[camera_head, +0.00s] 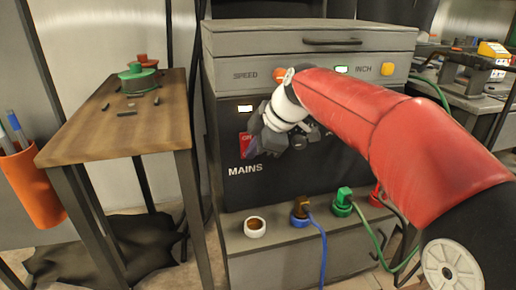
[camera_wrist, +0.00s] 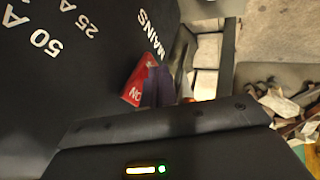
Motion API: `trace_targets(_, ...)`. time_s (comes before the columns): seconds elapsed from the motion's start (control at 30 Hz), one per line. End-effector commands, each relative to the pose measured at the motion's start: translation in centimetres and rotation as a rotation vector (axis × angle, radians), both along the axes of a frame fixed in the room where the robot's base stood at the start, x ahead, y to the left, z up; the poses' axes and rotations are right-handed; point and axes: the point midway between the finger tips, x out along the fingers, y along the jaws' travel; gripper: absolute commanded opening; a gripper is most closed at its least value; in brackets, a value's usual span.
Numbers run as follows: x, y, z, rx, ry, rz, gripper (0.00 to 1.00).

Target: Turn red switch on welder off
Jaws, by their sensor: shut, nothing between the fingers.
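The welder (camera_head: 225,170) is a grey cabinet with a dark front panel marked MAINS. The red switch (camera_head: 245,141) is on that panel, just above the MAINS lettering and below a lit white lamp. My gripper (camera_head: 254,149) is at its right side, shut and empty, and covers part of it. In the wrist view the red switch (camera_wrist: 132,93) shows an ON label upside down, beside the MAINS lettering. The shut fingertips (camera_wrist: 159,86) are right next to it. I cannot tell whether they touch it.
Above are an orange knob (camera_head: 280,75), a green lamp (camera_head: 341,69) and a yellow button (camera_head: 387,69). A wooden table (camera_head: 95,130) stands left. An orange holder (camera_head: 32,187) hangs beside it.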

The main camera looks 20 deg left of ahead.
Motion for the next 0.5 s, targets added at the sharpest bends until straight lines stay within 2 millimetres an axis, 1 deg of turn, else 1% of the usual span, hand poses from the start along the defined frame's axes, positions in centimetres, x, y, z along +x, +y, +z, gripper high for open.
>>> trace_targets(0.37,0.15,0.09,-0.10,0.001,-0.002,0.000,0.00)
trace_targets(0.5,0.29,0.17,-0.72,0.018,-0.029,0.001,0.00)
